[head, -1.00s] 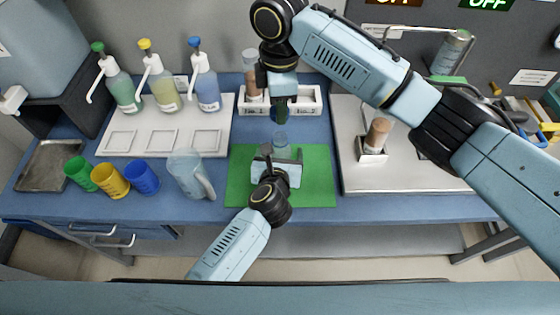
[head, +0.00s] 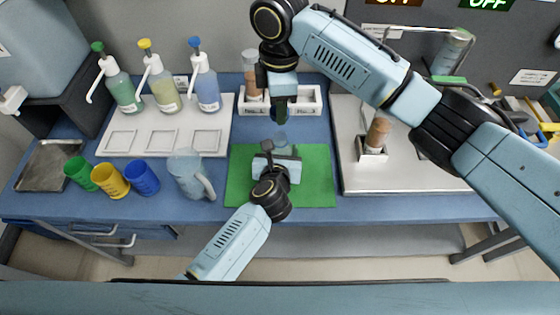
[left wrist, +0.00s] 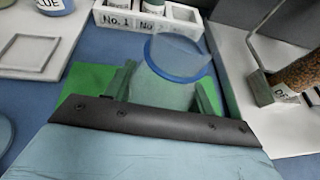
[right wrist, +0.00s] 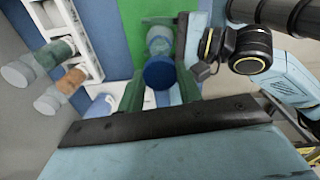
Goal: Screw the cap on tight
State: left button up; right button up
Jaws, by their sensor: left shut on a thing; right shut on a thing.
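A clear container with a blue rim (left wrist: 180,62) stands upright over the green mat. It shows small in the head view (head: 281,138). My left gripper (head: 278,158) is shut on its body, with the green fingers on either side in the left wrist view (left wrist: 163,98). My right gripper (head: 279,112) points down above the container. In the right wrist view it is shut on a round blue cap (right wrist: 160,72), with the container (right wrist: 160,40) just beyond. How far the cap is from the rim cannot be told.
The green mat (head: 318,182) is mostly bare. A clear jug (head: 187,176) stands to its left, beside blue, yellow and green cups. A white rack (head: 308,104) is behind, and a metal tray (head: 352,180) with a brown-filled tube is to the right.

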pick_arm(q)
jog(key=shift+c, duration=0.5)
pick_arm(e)
send_over(280, 140)
jog(key=shift+f, duration=2.5)
jog(key=shift+f, duration=0.85)
pick_arm(q)
jog(key=shift+f, duration=0.1)
pick_arm(e)
jog(key=shift+f, duration=0.6)
